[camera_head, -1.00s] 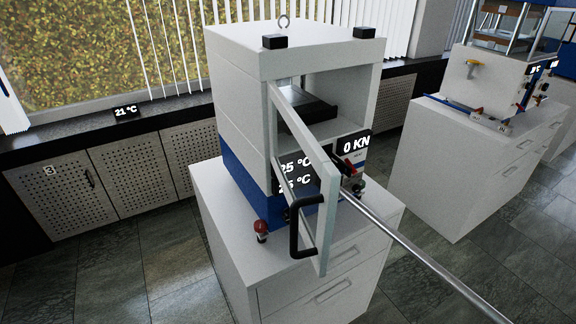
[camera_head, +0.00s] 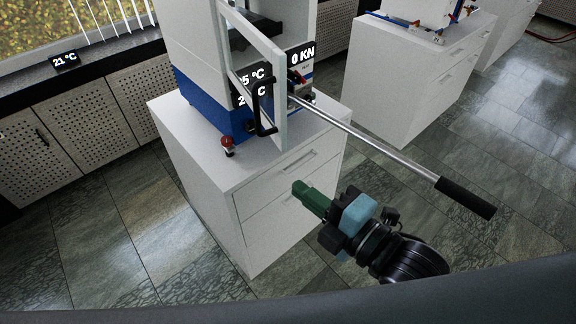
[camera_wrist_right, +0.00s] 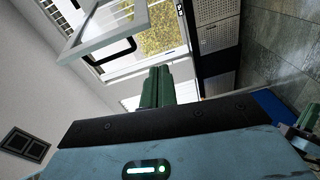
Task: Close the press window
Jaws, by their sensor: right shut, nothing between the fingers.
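The press window (camera_head: 281,115), a pale frame with a black handle (camera_head: 262,110), stands swung open from the front of the white and blue press (camera_head: 195,45). It also shows at the top left of the right wrist view (camera_wrist_right: 102,37). My right gripper (camera_head: 300,190), with green fingers, is shut and empty. It is below and right of the handle in the head view, apart from the window, in front of the cabinet. Its fingers (camera_wrist_right: 157,85) show in the wrist view. What looks like my left gripper (camera_wrist_right: 307,122) is cut off at that view's right edge.
A long metal lever with a black grip (camera_head: 465,198) sticks out from the press toward the right. The press stands on a white drawer cabinet (camera_head: 190,145). A red knob (camera_head: 227,146) is at its front left. A second white cabinet (camera_head: 400,90) stands behind right. The floor in front is clear.

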